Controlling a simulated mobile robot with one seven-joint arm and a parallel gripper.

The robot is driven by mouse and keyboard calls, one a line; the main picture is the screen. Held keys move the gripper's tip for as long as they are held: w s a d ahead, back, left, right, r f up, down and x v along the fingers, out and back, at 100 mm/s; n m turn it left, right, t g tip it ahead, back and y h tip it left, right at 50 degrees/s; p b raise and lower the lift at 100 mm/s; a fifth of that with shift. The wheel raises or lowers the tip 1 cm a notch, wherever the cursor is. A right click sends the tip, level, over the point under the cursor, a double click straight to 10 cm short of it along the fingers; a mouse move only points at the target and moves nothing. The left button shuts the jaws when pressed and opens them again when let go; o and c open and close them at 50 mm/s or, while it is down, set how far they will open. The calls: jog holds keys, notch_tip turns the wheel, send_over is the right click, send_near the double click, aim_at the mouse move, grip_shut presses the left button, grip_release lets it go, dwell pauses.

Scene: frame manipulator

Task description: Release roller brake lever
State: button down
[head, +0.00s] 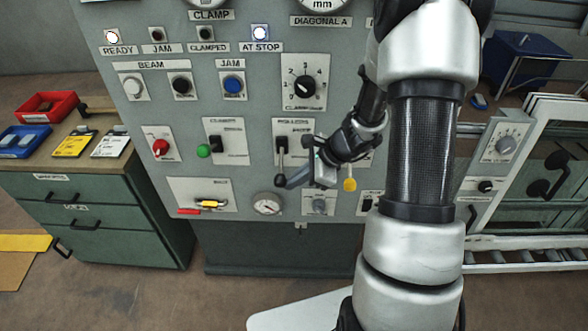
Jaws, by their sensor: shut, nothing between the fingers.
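A panel plate with a label that seems to read "ROLLERS" (292,123) is in the middle of the grey control panel. A lever (281,152) with a dark upper part and a pale shaft shows at its left side. My gripper (290,181) reaches in from the right, low in front of this plate. It is shut with nothing held, its dark tips close to the lever's lower end. I cannot tell whether they touch it. My gripper and wrist hide the plate's lower right part.
Left of the lever are a plate with a green knob (204,151) and a red knob (161,147). A rotary dial (304,83) is above. Green drawers (95,215) stand left.

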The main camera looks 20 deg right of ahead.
jog(key=r+p, duration=0.1)
jog(key=p, duration=0.1)
jog(key=r+g+p, duration=0.1)
jog(key=r+p, duration=0.1)
jog(key=shift+s+a+r+m, duration=0.2)
jog(key=shift+m, duration=0.1)
jog(key=r, duration=0.1)
jog(key=r+p, duration=0.1)
jog(key=r, duration=0.1)
jog(key=shift+w+d+r, duration=0.15)
jog(key=shift+w+r, duration=0.05)
jog(key=shift+w, duration=0.15)
jog(key=shift+s+r, duration=0.1)
jog(key=shift+r+p, duration=0.7)
